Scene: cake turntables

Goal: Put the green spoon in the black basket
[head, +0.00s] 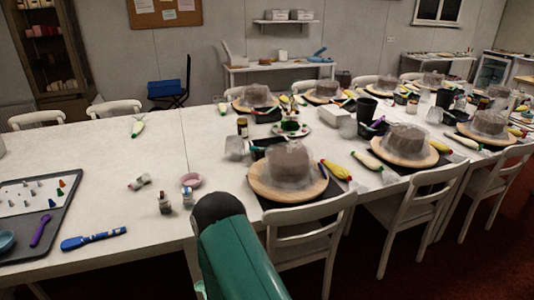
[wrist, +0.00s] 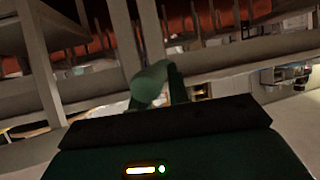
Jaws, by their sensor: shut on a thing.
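In the wrist view my gripper (wrist: 168,96) is shut on a green spoon (wrist: 150,82), whose rounded end sticks up past the dark gripper body. The rest of the spoon is hidden. In the head view my green arm fills the bottom middle, and neither my gripper nor the held spoon can be made out. I cannot single out the black basket with certainty. A dark open container (head: 262,147) stands behind the nearest cake, and a tall black one (head: 367,108) stands farther right.
The long white table (head: 120,235) has free room at its left middle. A grey cake (head: 289,165) on a wooden turntable (head: 262,188) stands near the front edge. A dark tray (head: 62,213), a blue tool (head: 93,239) and small bottles lie left. White chairs (head: 310,240) line the near side.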

